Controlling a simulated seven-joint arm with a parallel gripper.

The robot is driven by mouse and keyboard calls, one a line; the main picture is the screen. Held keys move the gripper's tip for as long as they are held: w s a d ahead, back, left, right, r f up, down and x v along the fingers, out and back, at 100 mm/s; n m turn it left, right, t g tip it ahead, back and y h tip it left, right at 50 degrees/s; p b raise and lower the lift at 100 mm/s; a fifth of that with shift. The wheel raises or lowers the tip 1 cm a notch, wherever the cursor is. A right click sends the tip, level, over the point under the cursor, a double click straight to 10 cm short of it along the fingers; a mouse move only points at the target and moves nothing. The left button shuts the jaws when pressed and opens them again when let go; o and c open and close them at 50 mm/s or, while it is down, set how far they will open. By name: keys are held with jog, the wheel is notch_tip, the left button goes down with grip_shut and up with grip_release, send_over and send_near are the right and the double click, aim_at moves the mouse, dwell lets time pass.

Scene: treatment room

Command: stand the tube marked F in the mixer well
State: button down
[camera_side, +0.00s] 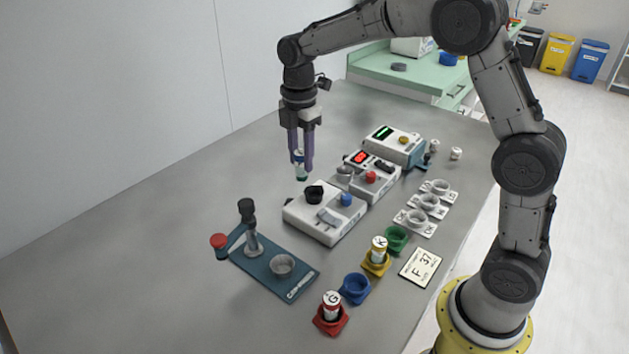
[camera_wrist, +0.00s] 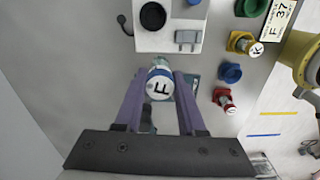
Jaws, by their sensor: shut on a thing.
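The tube marked F (camera_wrist: 160,84) is held between the purple fingers of my gripper (camera_wrist: 158,100), its F label facing the wrist camera. In the side view the tube (camera_side: 301,168) hangs upright from my gripper (camera_side: 301,160), showing a white body and a teal lower part. A white box (camera_side: 326,222) with a black round well (camera_side: 314,194), a blue knob and a grey switch looks like the mixer. The well looks empty and also shows in the wrist view (camera_wrist: 153,15). The tube is above and apart from the well.
Boxes with a red display (camera_side: 372,178) and a green display (camera_side: 398,146) stand behind. A teal stand (camera_side: 290,284) with a post is in front. Tubes G (camera_side: 331,306) and K (camera_side: 378,249) sit in red and yellow holders; blue and green holders are empty. A card (camera_side: 420,268) reads F 37.

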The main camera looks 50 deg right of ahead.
jog(key=shift+m, duration=0.8)
jog(key=shift+w+d+f, duration=0.25)
jog(key=shift+d+f, duration=0.75)
jog(key=shift+f, duration=0.55)
jog(key=shift+w+d+f, duration=0.2)
jog(key=shift+d+f, duration=0.8)
jog(key=shift+f, duration=0.5)
jog(key=shift+w+d+f, duration=0.25)
jog(key=shift+d+f, duration=0.75)
jog(key=shift+f, duration=0.55)
jog(key=shift+f, duration=0.6)
jog(key=c, duration=0.8)
grip_release()
jog(key=shift+r, duration=0.1)
jog(key=shift+r, duration=5.4)
